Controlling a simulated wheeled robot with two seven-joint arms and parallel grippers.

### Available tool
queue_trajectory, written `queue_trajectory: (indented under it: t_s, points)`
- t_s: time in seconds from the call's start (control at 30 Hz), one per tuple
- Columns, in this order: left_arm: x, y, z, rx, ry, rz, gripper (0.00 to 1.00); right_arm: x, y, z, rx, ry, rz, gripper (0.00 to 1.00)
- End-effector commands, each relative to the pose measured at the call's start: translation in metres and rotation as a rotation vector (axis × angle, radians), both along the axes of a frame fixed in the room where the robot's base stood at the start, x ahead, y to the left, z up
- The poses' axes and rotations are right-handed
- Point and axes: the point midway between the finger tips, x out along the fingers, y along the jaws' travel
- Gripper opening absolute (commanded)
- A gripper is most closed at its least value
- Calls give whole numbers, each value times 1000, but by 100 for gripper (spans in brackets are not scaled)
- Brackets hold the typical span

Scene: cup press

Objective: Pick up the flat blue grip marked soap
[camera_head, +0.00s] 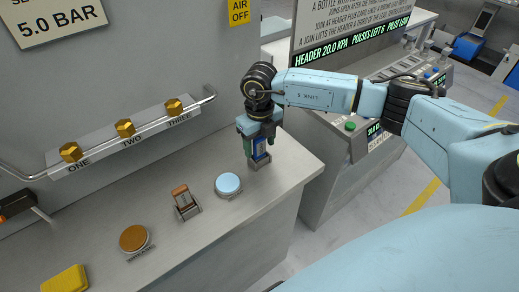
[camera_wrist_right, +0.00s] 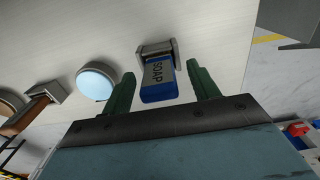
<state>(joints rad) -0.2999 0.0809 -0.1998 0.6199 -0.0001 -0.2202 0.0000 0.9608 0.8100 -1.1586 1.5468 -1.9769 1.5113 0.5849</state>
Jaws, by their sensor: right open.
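The flat blue grip marked soap (camera_wrist_right: 158,85) stands in a small grey holder (camera_wrist_right: 157,48) on the counter in the right wrist view. In the head view the blue grip (camera_head: 260,148) is partly hidden by my right gripper, over its grey holder (camera_head: 259,162). My right gripper (camera_wrist_right: 163,82) is open, with one green finger on each side of the grip and visible gaps between fingers and grip. In the head view the right gripper (camera_head: 261,145) points down at the counter's right end. My left gripper is not in view.
A light blue round pad (camera_head: 228,184), a brown grip in a holder (camera_head: 185,202), an orange round pad (camera_head: 134,238) and a yellow block (camera_head: 66,280) line the counter. A rail with brass knobs (camera_head: 124,128) runs behind. The counter (camera_head: 250,215) ends just right of the grip.

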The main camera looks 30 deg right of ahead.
Motion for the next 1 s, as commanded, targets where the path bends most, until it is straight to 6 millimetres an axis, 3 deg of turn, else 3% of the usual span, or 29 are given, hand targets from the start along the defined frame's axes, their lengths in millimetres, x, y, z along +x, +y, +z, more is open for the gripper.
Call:
queue_trajectory:
  t_s: [0.13, 0.4, 0.77, 1.0]
  points:
    - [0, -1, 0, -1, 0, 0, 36, 0, 1, -16, 2, 0, 0, 60]
    - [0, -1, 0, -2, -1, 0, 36, 0, 1, -19, 2, -1, 0, 60]
    - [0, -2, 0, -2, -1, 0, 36, 0, 1, -19, 2, -1, 0, 13]
    - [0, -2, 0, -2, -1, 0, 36, 0, 1, -17, 2, -2, 0, 11]
